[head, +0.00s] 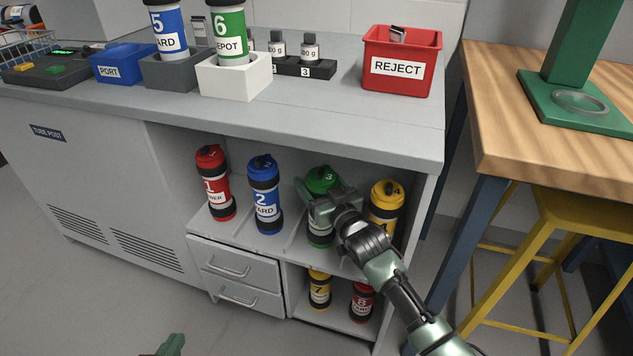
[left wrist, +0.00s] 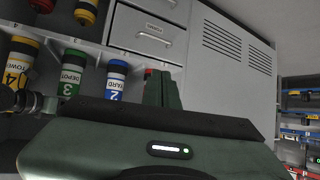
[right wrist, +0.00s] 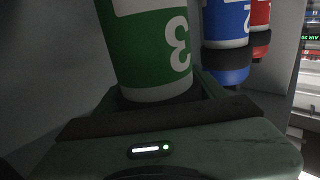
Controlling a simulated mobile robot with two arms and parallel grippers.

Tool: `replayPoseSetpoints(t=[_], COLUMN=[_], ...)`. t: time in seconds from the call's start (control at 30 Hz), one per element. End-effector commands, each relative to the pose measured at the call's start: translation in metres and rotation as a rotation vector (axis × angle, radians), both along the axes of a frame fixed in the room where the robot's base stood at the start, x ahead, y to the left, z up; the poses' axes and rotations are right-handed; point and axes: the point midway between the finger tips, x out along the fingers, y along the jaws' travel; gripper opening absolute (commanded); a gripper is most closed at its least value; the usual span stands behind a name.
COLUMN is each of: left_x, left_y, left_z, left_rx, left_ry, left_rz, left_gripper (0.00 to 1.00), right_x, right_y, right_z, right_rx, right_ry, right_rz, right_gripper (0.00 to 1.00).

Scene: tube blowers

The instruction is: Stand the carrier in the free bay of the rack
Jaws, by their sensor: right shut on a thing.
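A green carrier with label 3 (head: 321,180) stands roughly upright in the third bay of the rack (head: 290,240), between blue carrier 2 (head: 264,190) and yellow carrier 4 (head: 387,205). My right gripper (head: 327,206) is shut around the green carrier's body. In the right wrist view the carrier (right wrist: 150,50) rises between the fingers. The gripper hides its middle, and I cannot tell whether its base touches the shelf. It also shows in the left wrist view (left wrist: 72,75). My left gripper (left wrist: 162,92) has its fingers together, empty; only a tip shows low in the head view.
Red carrier 1 (head: 215,185) stands in the leftmost bay. Yellow carrier 7 (head: 319,290) and red carrier 8 (head: 361,300) stand on the lower shelf beside two drawers (head: 235,265). The counter above holds a red REJECT bin (head: 402,60). A yellow stool (head: 570,210) stands right.

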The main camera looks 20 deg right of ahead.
Motion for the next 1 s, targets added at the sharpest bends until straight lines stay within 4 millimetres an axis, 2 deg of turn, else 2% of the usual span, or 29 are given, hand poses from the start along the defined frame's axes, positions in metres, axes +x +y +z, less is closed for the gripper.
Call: replayPoseSetpoints(t=[0.17, 0.2, 0.27, 0.67, 0.87, 1.0], left_x=[0.002, 0.002, 0.002, 0.001, -0.023, -0.050], left_y=[-0.001, -0.001, -0.001, -0.001, 0.009, 0.019], left_z=[0.002, 0.003, 0.003, 0.002, -0.019, -0.037], left_rx=[-0.003, -0.004, -0.004, -0.002, 0.033, 0.066], left_ry=[-0.014, -0.018, -0.016, -0.007, 0.147, 0.298], left_rz=[0.000, -0.001, -0.001, -0.001, 0.011, 0.022], left_gripper=[0.00, 0.00, 0.00, 0.00, 0.00, 0.00], right_x=[0.000, 0.000, 0.000, 0.000, -0.024, -0.049], right_y=[0.000, 0.000, 0.000, 0.000, -0.005, -0.009], right_z=[-0.001, -0.003, -0.003, 0.001, 0.001, 0.001], right_rx=[0.000, 0.000, 0.000, 0.000, 0.001, 0.000], right_ry=[-0.002, 0.001, 0.001, -0.001, 0.002, 0.003], right_rz=[0.000, 0.000, 0.000, 0.000, -0.001, 0.000], right_gripper=[0.00, 0.76, 0.92, 0.92, 0.92, 0.92])
